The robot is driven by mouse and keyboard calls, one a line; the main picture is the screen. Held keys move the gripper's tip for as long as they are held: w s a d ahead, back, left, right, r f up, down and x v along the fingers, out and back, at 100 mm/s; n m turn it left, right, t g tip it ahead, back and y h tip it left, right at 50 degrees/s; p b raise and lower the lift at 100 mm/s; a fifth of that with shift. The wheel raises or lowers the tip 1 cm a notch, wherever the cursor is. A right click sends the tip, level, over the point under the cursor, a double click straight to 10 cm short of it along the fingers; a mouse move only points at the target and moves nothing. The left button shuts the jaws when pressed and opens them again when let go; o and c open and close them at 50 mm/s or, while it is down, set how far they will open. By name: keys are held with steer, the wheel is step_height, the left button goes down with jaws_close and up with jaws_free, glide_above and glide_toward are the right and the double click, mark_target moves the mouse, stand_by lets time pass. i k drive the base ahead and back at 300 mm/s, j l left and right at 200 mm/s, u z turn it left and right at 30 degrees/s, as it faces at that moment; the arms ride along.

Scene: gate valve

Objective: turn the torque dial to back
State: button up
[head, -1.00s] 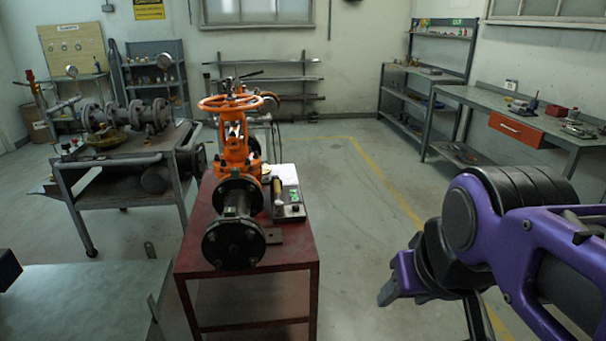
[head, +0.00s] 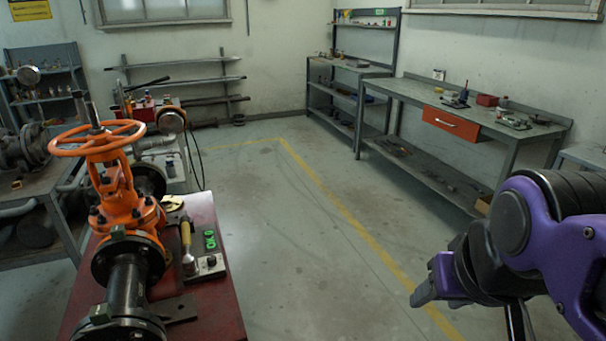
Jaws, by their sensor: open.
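A small grey box (head: 204,266) lies on the red table, to the right of the orange gate valve (head: 117,180). A small round dark knob (head: 211,261) sits on its near right part and may be the torque dial. Its markings and pointer are too small to read. Green round parts (head: 209,240) show just behind the knob, and a yellow-handled tool (head: 186,238) stands at its left. My gripper (head: 424,291) is at the lower right, over the floor, well to the right of the red table. It is open, seen from the side, and touches nothing.
The red table (head: 209,312) carries the valve and its black flanged pipe (head: 128,284). A workbench with an orange drawer (head: 451,122) stands along the right wall. A grey bench (head: 66,215) stands at the left. The floor between, with a yellow line, is clear.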

mark_target(211, 259)
steer(key=i+l+u, duration=0.2)
steer(key=i, duration=0.35)
steer(key=i+u, duration=0.15)
steer(key=i, duration=0.35)
